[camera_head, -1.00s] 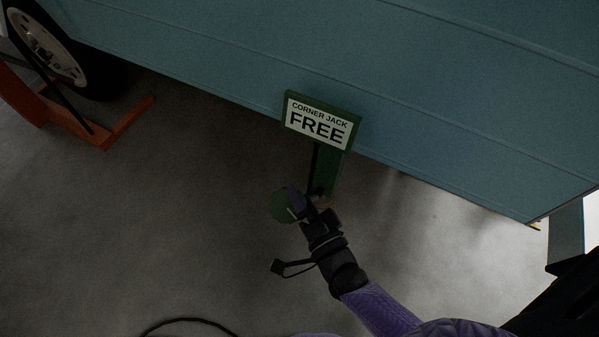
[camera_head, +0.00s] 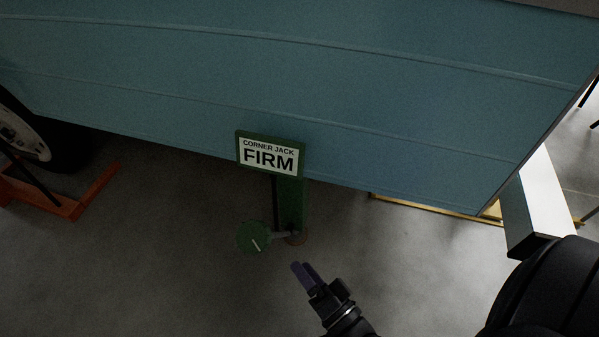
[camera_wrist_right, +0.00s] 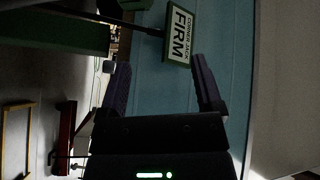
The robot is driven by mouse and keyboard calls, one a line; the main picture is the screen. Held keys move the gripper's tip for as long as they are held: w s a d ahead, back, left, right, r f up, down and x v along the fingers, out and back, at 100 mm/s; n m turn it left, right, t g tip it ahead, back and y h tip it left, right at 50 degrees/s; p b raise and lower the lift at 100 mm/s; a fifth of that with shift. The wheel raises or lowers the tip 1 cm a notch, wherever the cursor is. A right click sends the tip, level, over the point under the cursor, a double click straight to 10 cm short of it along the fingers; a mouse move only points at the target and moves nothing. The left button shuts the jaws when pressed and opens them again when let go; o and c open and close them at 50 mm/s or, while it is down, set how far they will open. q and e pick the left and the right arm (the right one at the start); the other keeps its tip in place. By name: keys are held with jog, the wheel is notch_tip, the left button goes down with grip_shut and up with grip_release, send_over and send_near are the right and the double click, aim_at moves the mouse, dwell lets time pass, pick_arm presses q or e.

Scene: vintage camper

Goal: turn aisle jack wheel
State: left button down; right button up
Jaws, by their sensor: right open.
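The green jack wheel (camera_head: 253,237) is a disc with a pale line on it, low on the left of the green corner jack post (camera_head: 292,205) in the head view. The sign (camera_head: 270,153) on the jack reads "CORNER JACK FIRM". It also shows in the right wrist view (camera_wrist_right: 180,33). My right gripper (camera_head: 302,269) is open and empty, below and to the right of the wheel, apart from it. Its two purple fingers stand wide apart in the right wrist view (camera_wrist_right: 160,85). My left gripper is not in view.
The blue camper side (camera_head: 350,110) hangs above the jack. An orange-red chock (camera_head: 70,205) stands by the tyre (camera_head: 50,150) at the left. A pale box-shaped beam (camera_head: 540,205) is at the right. The grey floor around the wheel is clear.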

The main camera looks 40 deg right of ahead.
jog(key=s, duration=0.2)
jog(key=shift+s+d+f, duration=0.3)
jog(key=shift+d+f, duration=0.05)
jog(key=shift+f, duration=0.05)
dwell(0.3)
